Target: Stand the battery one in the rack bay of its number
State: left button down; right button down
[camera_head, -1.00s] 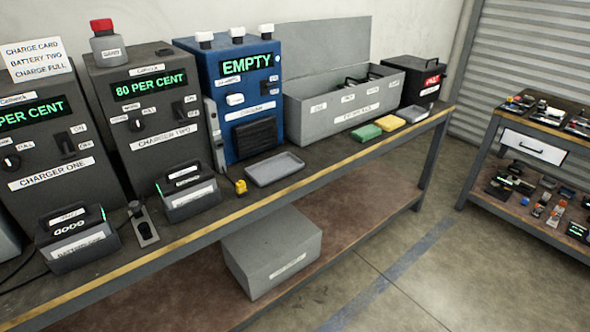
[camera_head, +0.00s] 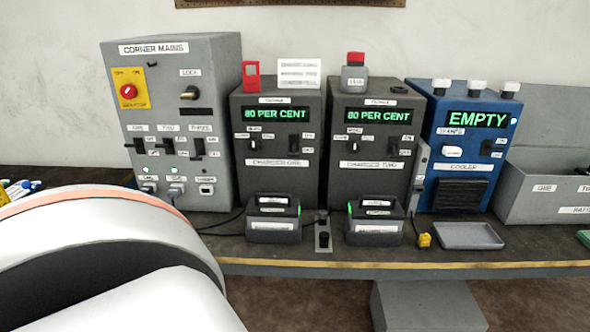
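A dark battery with a handle and a green light (camera_head: 274,218) stands in front of charger one (camera_head: 276,185), whose display reads 80 PER CENT. Its label is too small to read surely. A like battery (camera_head: 375,220) stands before charger two (camera_head: 375,185), which also reads 80 PER CENT. The grey battery rack (camera_head: 548,203) is at the right edge, cut off by the frame, with a bay label that seems to read ONE on its front. The inside of its bays is hidden. A white link of my arm fills the lower left; neither gripper shows.
A grey corner mains cabinet (camera_head: 180,120) stands left of the chargers. The blue cooler (camera_head: 465,150) reads EMPTY. A grey tray (camera_head: 470,236) and a small yellow object (camera_head: 424,240) lie in front of it. A grey box (camera_head: 428,305) is below the bench.

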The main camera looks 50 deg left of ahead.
aim_at(263, 213)
jog(key=k+j+u, duration=0.15)
jog(key=u, duration=1.5)
